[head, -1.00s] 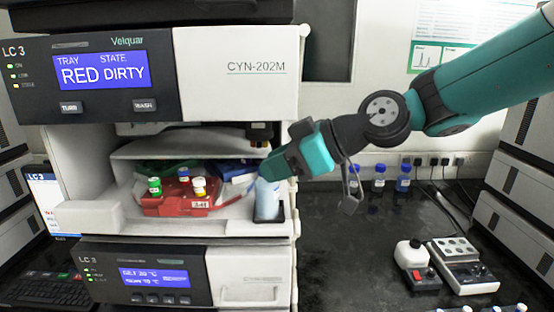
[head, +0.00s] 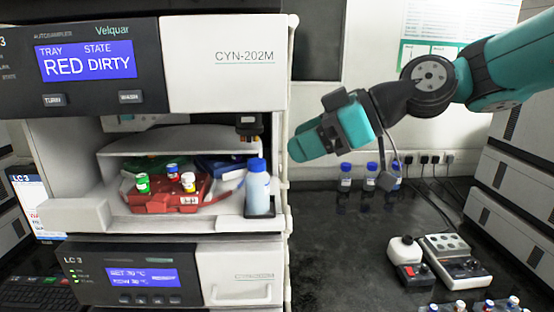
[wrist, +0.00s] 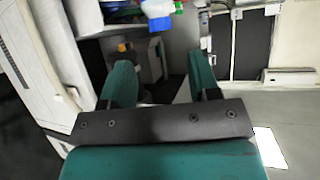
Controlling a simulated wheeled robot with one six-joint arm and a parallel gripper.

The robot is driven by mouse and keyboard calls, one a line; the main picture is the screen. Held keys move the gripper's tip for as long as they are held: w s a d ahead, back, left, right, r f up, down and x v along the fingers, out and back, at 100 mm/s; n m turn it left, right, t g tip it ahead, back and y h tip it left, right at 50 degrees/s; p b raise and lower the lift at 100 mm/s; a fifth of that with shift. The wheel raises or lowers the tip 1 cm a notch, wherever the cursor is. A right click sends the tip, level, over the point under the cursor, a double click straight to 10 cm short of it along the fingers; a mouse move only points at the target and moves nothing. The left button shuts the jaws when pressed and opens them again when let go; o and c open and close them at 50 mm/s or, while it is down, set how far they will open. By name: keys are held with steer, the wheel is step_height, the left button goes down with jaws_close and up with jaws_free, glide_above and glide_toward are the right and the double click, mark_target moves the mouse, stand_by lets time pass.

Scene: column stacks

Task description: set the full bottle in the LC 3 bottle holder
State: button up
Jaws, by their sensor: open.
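A bottle with a blue cap and pale blue contents (head: 257,189) stands upright in the dark bottle holder (head: 263,212) at the right front of the LC 3 unit's open bay. My gripper (head: 294,151) is up and to the right of the bottle, apart from it. In the wrist view my gripper (wrist: 160,72) has its two teal fingers spread with nothing between them. The bottle's blue cap (wrist: 157,48) shows beyond the fingertips in the wrist view.
A red tray (head: 165,199) with several capped vials sits in the bay, left of the bottle. Several blue-capped bottles (head: 346,178) stand at the back of the bench. The dark bench between (head: 335,255) is clear.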

steer(key=v, duration=0.5)
steer(key=s+d+f+m+g+h, duration=0.1)
steer(key=s+f+m+g+h, duration=0.1)
steer(key=s+f, duration=0.5)
steer(key=s+d+f+m+g+h, duration=0.1)
steer(key=s+f+m+h, duration=0.4)
steer(key=s+f, duration=0.3)
steer(key=s, duration=0.4)
steer(key=shift+d+g, duration=0.3)
steer(key=shift+g, duration=0.1)
